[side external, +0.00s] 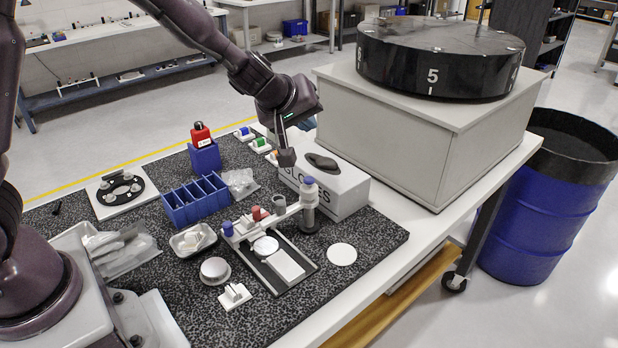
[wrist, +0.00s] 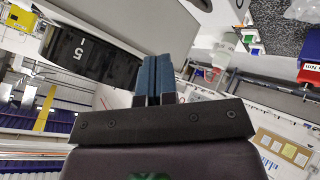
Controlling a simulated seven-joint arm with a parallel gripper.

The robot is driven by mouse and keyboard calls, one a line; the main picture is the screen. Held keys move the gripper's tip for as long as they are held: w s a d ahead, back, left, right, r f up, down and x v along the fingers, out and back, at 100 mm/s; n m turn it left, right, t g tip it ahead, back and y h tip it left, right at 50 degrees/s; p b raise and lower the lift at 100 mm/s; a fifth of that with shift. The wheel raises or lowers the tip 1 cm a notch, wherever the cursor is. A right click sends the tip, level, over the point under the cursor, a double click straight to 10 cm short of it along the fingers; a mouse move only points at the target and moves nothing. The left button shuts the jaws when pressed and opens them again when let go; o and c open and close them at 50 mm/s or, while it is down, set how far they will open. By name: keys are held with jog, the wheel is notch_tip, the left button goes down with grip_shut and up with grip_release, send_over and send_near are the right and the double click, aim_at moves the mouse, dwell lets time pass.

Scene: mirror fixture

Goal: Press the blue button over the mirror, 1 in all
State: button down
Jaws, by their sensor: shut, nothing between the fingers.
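The mirror fixture (side external: 290,273) lies on the speckled mat, with a pale round disc (side external: 265,246) and a white plate on it. A small blue button (side external: 228,229) tops the left end of its raised bar, beside a red button (side external: 257,213). A taller grey post with a blue cap (side external: 309,182) stands at the bar's right end. My gripper (side external: 286,158) is above and behind the fixture, close to the glove box and apart from the buttons. In the wrist view its blue fingers (wrist: 155,80) are together and empty; the fixture cannot be made out there.
The glove box (side external: 345,185) stands right behind the fixture. A blue divided rack (side external: 195,202) and small metal tray (side external: 193,240) are to the left. A black turntable (side external: 440,60) on a large pale box fills the back right.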

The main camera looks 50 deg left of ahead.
aim_at(306, 178)
jog(key=shift+f, duration=0.1)
jog(key=shift+f, duration=4.35)
jog(key=shift+f, duration=0.1)
jog(key=shift+f, duration=0.3)
jog(key=shift+f, duration=0.55)
jog(key=shift+r, duration=0.95)
jog(key=shift+r, duration=0.1)
